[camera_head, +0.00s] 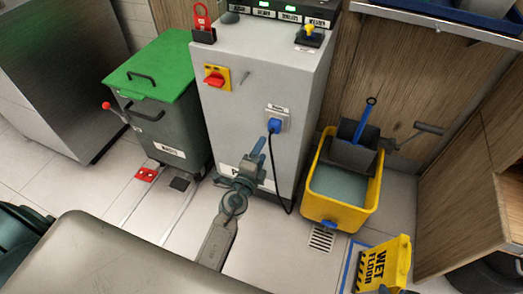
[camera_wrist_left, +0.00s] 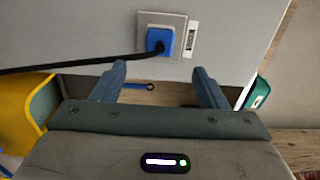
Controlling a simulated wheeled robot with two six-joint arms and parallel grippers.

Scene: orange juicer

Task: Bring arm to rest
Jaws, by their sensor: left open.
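My left gripper (camera_head: 265,145) is in front of the grey cabinet (camera_head: 262,60), just below its wall socket plate. Its two fingers are apart, and in the left wrist view the gripper (camera_wrist_left: 160,75) has nothing between its fingertips. The blue plug (camera_head: 275,125) sits in the socket, with a black cable hanging down to the floor. In the left wrist view the blue plug (camera_wrist_left: 160,40) is beyond the fingers, apart from them. My right gripper is not in view.
A green-lidded bin (camera_head: 158,80) stands left of the cabinet. A yellow mop bucket (camera_head: 338,212) stands to the right, with a yellow wet floor sign (camera_head: 383,265) in front. A red switch (camera_head: 214,78) is on the cabinet front.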

